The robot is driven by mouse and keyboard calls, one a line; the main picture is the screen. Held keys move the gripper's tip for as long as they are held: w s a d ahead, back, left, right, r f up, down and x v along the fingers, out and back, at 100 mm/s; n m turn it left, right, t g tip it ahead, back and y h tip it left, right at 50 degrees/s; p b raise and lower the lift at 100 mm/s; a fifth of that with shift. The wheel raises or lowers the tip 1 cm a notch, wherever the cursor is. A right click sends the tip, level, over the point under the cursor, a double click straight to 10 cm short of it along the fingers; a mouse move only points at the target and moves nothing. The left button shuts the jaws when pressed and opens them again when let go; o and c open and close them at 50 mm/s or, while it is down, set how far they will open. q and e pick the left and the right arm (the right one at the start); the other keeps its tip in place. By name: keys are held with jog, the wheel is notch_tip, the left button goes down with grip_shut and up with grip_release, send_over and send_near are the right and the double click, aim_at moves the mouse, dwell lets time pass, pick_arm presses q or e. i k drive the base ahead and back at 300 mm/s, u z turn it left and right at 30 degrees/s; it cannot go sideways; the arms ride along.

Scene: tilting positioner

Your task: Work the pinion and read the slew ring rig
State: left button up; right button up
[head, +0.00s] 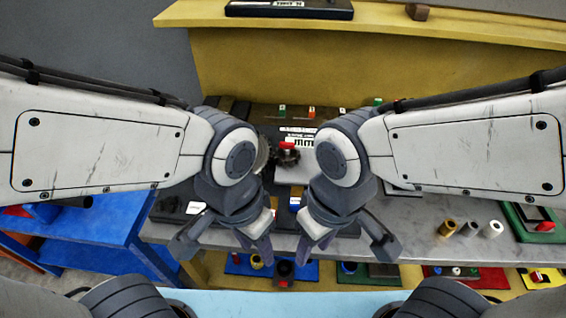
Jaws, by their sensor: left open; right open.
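The slew ring rig (300,168) stands at the centre of the grey bench, mostly hidden behind my two wrists. A dark pinion with a red top (287,150) shows between the wrists. A white plate with black markings lies just behind it. Part of a toothed grey edge shows at the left wrist. My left gripper (252,252) is open and points down in front of the rig, apart from the pinion. My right gripper (312,250) is open beside it, also pointing down and empty. The reading on the rig is too small to make out.
A grey bench top (405,232) carries several small cylinders (470,229) at the right and a green tray (537,224). Coloured trays sit on a lower yellow shelf (400,284). A blue table (95,232) stands at left. A yellow ledge (400,25) runs behind.

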aim_at(285, 156)
jog(key=k, duration=0.65)
jog(key=z, duration=1)
jog(key=i, duration=1.2)
jog(key=u, duration=0.4)
